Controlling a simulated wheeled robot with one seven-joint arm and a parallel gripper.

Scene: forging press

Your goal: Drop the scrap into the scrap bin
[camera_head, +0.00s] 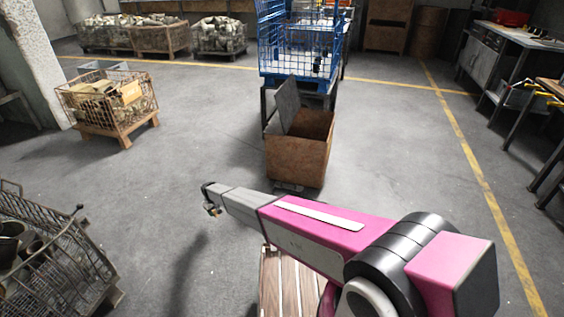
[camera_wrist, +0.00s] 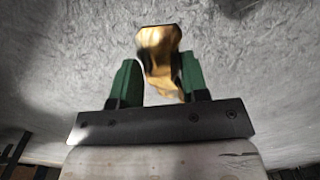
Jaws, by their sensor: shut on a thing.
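The scrap is a shiny gold-brown metal piece (camera_wrist: 160,58) with an irregular shape. My gripper (camera_wrist: 157,75) is shut on it, with a green finger on each side. In the head view my gripper (camera_head: 209,197) is at the far left end of my arm, above open floor, with the small scrap (camera_head: 214,210) at its tip. A rusty brown open-topped box (camera_head: 297,161) with a raised grey lid stands to the right of my gripper and farther away. It looks like the scrap bin. Its inside is only partly visible.
A wire crate of parts (camera_head: 113,120) stands on a pallet at the left. Another wire basket (camera_head: 60,250) is at the lower left. A blue cage (camera_head: 297,62) stands behind the rusty box. A slatted wooden pallet (camera_head: 287,290) lies under my arm. Concrete floor around my gripper is clear.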

